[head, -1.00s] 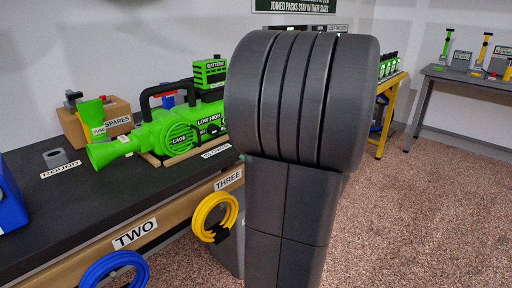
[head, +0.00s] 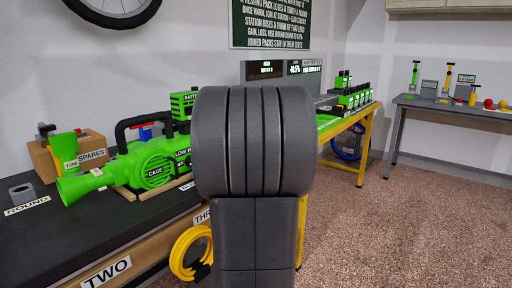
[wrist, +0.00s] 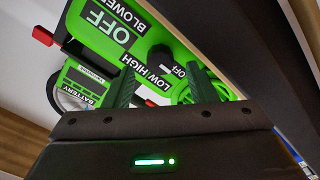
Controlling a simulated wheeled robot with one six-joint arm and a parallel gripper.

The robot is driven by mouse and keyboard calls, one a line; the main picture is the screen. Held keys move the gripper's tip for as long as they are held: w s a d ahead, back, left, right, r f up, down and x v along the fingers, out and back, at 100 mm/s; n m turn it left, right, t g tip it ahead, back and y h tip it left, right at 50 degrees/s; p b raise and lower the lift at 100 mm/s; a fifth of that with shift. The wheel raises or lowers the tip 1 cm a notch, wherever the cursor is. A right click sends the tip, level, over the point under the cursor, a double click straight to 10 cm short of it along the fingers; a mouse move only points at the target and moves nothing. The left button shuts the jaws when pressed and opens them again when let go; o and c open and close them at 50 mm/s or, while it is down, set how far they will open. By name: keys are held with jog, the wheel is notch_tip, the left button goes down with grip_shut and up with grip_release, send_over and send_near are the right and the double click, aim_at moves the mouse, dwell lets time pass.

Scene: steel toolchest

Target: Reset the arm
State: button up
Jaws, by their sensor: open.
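My arm stands upright in the middle of the head view, and my gripper is hidden there. In the wrist view my gripper (wrist: 163,82) is open, its two dark fingers apart with nothing held between them. Beyond the fingers is the green blower (wrist: 97,32), with labels reading OFF, BLOWER, LOW HIGH and BATTERY. The blower (head: 150,164) lies on a wooden stand on the dark bench at the left of the head view, partly hidden behind my arm. Whether the fingers touch it cannot be told.
The dark bench (head: 100,226) also holds a cardboard SPARES box (head: 92,140) and a grey ring (head: 22,194). A yellow hose (head: 182,252) hangs on its front. A yellow-legged table (head: 364,150) and a grey table (head: 440,108) stand farther right. The speckled floor (head: 410,235) is open.

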jog(key=shift+x, duration=1.35)
jog(key=p+v, duration=0.3)
jog(key=v, duration=1.1)
jog(key=b+x, duration=0.3)
jog(key=x, duration=1.1)
jog(key=shift+f+b, duration=0.15)
jog(key=shift+b, duration=0.2)
jog(key=shift+r+m+p, duration=0.3)
jog(key=shift+m+p, duration=0.2)
jog(key=shift+p, duration=0.25)
jog(key=m+p, duration=0.3)
jog(key=m, duration=0.2)
jog(key=shift+p, duration=0.4)
jog(key=m+p, duration=0.3)
jog(key=m, duration=0.1)
jog(key=shift+m, duration=0.4)
jog(key=shift+s+f+m+p, duration=0.1)
jog(key=shift+f+m+p, duration=0.1)
jog(key=shift+m+p, duration=0.45)
